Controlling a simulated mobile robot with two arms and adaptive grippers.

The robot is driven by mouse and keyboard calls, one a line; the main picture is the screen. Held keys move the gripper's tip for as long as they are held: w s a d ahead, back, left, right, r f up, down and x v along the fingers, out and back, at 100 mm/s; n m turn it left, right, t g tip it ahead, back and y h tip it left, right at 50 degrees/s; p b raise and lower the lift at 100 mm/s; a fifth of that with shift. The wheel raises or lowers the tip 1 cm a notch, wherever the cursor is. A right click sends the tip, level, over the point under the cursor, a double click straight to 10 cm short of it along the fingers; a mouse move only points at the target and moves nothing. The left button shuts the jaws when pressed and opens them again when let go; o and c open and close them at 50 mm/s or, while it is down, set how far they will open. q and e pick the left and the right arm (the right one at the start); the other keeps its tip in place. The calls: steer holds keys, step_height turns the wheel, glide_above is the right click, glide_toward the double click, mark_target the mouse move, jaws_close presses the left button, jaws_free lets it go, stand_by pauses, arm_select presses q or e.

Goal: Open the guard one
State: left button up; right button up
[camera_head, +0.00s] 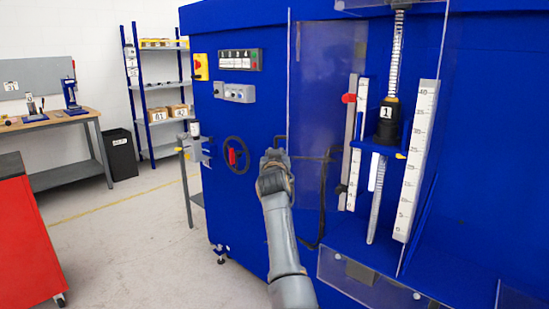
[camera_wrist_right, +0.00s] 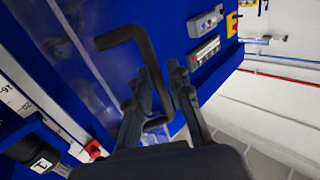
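The guard (camera_head: 318,70) is a clear pane on the front of the blue machine, in front of the station marked 1; it looks closed. My left gripper is not in view.
Behind the pane are a black plunger (camera_head: 388,122) marked 1 and a white scale (camera_head: 417,160). A handwheel (camera_head: 236,155), a button panel (camera_head: 239,59) and a yellow switch box (camera_head: 201,67) are left of the guard. A red cabinet (camera_head: 28,245) stands at far left, with clear floor between.

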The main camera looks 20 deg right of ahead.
steer(key=v, duration=0.7)
steer(key=shift+a, duration=0.15)
steer(key=shift+s, duration=0.1)
